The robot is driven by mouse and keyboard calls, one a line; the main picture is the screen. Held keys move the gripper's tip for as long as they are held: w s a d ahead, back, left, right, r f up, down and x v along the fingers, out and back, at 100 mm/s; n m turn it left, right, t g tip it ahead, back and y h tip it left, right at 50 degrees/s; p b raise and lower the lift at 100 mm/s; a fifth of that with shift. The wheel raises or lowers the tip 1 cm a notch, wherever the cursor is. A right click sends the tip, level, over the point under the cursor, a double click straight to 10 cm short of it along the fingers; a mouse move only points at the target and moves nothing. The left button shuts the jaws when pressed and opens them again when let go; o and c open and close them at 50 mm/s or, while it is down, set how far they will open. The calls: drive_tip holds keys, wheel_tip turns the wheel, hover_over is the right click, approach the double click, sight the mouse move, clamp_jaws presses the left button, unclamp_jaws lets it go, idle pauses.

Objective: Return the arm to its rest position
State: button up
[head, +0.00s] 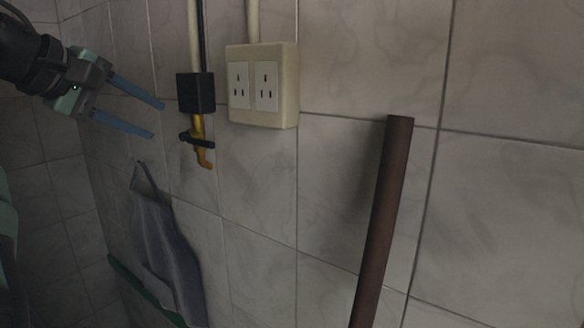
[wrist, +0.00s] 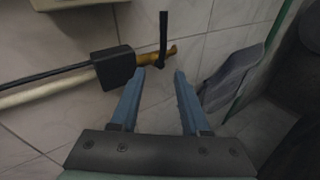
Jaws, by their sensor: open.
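My gripper (head: 158,120) is at the upper left of the head view, with its two blue fingers apart and nothing between them. In the wrist view my gripper (wrist: 158,75) also shows open and empty. Its fingers point toward the tiled wall, near a brass gas valve (head: 203,150) with a black handle. The valve also shows just beyond the fingertips in the wrist view (wrist: 152,56). I cannot tell the exact gap between fingers and valve.
A power outlet box (head: 262,86) and a black box (head: 195,93) on a pipe are fixed to the wall. A grey cloth (head: 165,245) hangs below the valve. A brown pole (head: 383,225) stands to the right. The wall right of the pole is bare.

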drive_tip(key=w+d+m+t+y, duration=0.1)
drive_tip(key=w+m+t+y, duration=0.1)
drive_tip(key=w+t+y, duration=0.25)
drive_tip(key=s+d+r+m+t+y, duration=0.2)
drive_tip(key=s+d+r+m+t, duration=0.15)
drive_tip(key=d, duration=0.45)
drive_tip(key=s+d+r+m+t, duration=0.1)
drive_tip(key=s+d+m+t, duration=0.1)
drive_tip(key=s+d, duration=0.3)
drive_tip(key=s+d+r+m+t+h, duration=0.1)
drive_tip(key=s+d, duration=0.4)
drive_tip(key=s, duration=0.6)
drive_tip(key=s+d+r+m+t, duration=0.2)
drive_tip(key=s+d+t, duration=0.3)
drive_tip(key=s, duration=0.3)
drive_tip(key=shift+d+r+m+t+h, duration=0.2)
drive_tip(key=shift+r+m+t+h, duration=0.15)
drive_tip(key=shift+r, duration=0.4)
